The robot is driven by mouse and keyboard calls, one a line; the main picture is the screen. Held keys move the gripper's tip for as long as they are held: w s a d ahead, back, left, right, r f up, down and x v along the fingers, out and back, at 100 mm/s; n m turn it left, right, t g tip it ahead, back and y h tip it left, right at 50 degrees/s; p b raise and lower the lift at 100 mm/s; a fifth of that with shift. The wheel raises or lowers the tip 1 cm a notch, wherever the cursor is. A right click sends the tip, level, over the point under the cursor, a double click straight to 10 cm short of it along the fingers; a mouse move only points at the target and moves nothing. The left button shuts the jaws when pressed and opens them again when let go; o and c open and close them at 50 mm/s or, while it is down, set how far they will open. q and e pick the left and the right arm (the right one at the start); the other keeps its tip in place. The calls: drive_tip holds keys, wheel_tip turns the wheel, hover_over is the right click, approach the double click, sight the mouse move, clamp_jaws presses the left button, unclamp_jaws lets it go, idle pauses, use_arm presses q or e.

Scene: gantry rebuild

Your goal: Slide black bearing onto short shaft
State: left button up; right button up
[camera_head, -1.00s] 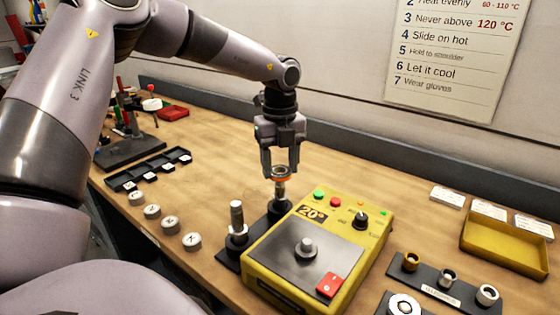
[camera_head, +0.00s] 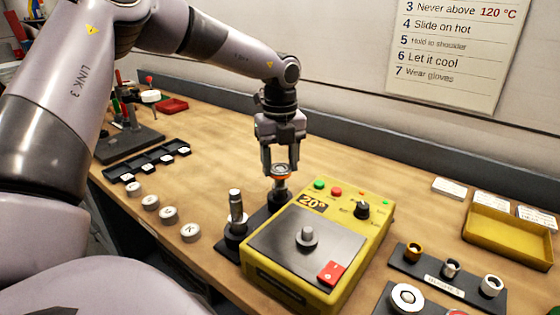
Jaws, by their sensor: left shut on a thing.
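My left gripper (camera_head: 281,172) is shut on a small ring-shaped bearing (camera_head: 281,169) that shows a dark and metallic top. An orange band (camera_head: 281,178) shows at its lower edge. The ring is directly over the rear shaft (camera_head: 281,187), which stands upright on a black base behind the heater. I cannot tell whether the ring is around the shaft top or just above it. My right gripper is not in view.
A yellow heater (camera_head: 372,235) with a grey plate and knob stands right of the shafts. Several white round pieces (camera_head: 168,214) and a black tray (camera_head: 155,165) lie left. A black rack of rings (camera_head: 432,279) and a yellow tray (camera_head: 510,243) are at the right.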

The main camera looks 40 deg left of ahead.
use_arm(q)
drive_tip(key=o, duration=1.3)
drive_tip(key=shift+r, duration=0.1)
wheel_tip(320, 180, up, 7)
drive_tip(key=shift+r+b, duration=0.1)
drive_tip(key=shift+b, duration=0.35)
